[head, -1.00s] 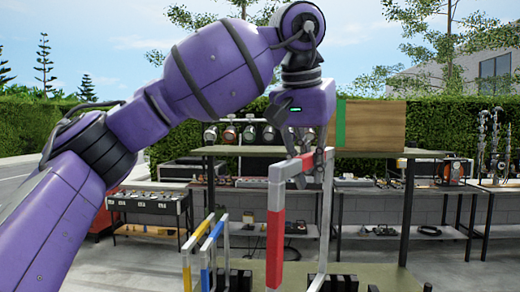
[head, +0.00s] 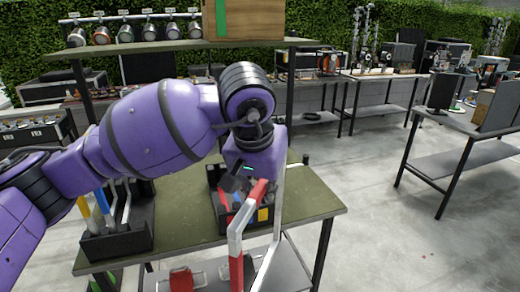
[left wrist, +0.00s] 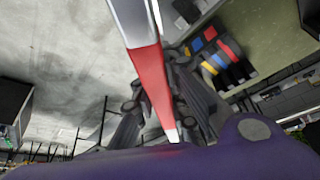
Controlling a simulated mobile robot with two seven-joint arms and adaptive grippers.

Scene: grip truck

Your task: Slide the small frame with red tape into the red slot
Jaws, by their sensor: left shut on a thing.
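My left gripper (head: 252,188) is shut on the small frame with red tape (head: 236,262), a light grey bar frame held in front of the table's near edge. In the left wrist view the frame's red-taped bar (left wrist: 150,72) runs between the gripper's dark fingers. A black slotted box (head: 262,226) stands on the green table behind the frame, partly hidden by it and the gripper. The same box shows in the left wrist view with blue, yellow and red patches; one red patch (left wrist: 210,33) marks a slot. The frame is apart from it there. My right gripper is out of view.
A black rack (head: 112,243) at the left of the green table (head: 180,215) holds frames with yellow and blue tape. A shelf with a wooden box (head: 250,20) stands above. Concrete floor (head: 370,220) is clear on the right; another table (head: 480,150) stands beyond.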

